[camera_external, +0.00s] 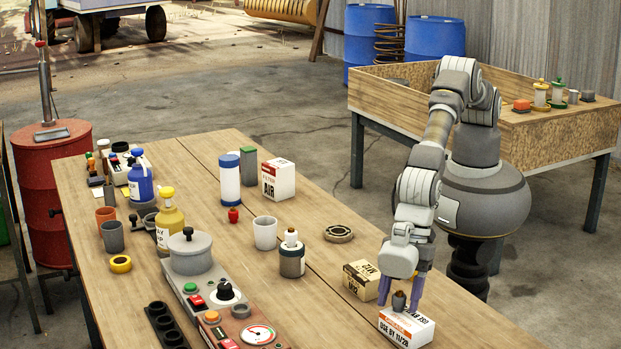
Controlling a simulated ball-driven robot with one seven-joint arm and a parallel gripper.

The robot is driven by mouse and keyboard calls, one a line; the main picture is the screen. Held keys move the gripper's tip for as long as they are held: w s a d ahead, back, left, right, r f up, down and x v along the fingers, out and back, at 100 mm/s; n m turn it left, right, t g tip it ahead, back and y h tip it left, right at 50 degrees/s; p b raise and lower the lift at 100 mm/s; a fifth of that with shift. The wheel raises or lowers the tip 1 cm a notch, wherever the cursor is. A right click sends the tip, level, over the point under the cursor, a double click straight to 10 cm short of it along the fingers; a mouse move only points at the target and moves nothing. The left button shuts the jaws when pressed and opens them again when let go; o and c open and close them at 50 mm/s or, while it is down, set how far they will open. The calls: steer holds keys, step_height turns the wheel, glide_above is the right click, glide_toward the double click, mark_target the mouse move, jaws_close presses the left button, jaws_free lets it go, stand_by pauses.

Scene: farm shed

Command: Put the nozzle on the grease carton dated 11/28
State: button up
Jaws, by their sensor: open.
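The white and orange carton (405,330) near the table's front right edge reads "USE BY 11/28" on its side. A small dark grey nozzle (399,301) with a brownish top stands upright and appears to rest on the carton's top. My gripper (398,304) points down over the carton, its purple fingers apart on either side of the nozzle. The fingers look clear of the nozzle, though small gaps are hard to judge.
A brown carton marked M12 (361,281) stands close behind left of my gripper. A bearing ring (338,234), a grey jar (292,260), a white cup (265,233) and an air filter box (279,180) stand farther back. A control panel (220,305) lies at left.

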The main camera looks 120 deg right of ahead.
steer(key=p+v, duration=0.3)
steer(key=v, duration=0.9)
steer(key=w+d+r+m+t, duration=0.1)
steer(key=w+d+r+t, duration=0.1)
steer(key=d+r, duration=0.6)
steer(key=w+d+r+m+t, duration=0.1)
steer(key=d+r, duration=0.3)
steer(key=r, duration=0.8)
steer(key=w+d+r+m+t, duration=0.1)
steer(key=w+d+r+t, duration=0.1)
steer(key=d+r, duration=0.7)
steer(key=s+d+r+m+t+h, duration=0.1)
steer(key=s+d+r+t, duration=0.1)
steer(key=s+d+r, duration=0.4)
steer(key=s+d+r+m+t, duration=0.1)
steer(key=s+d+r, duration=0.5)
steer(key=r, duration=0.7)
steer(key=s+d+r+m+t+h, duration=0.1)
steer(key=s+d+r+m+t, duration=0.1)
steer(key=s+d+r, duration=0.4)
step_height(320, 180, up, 4)
steer(key=shift+s+d+t+h, duration=0.15)
steer(key=shift+s+t+h, duration=0.2)
steer(key=shift+t, duration=0.55)
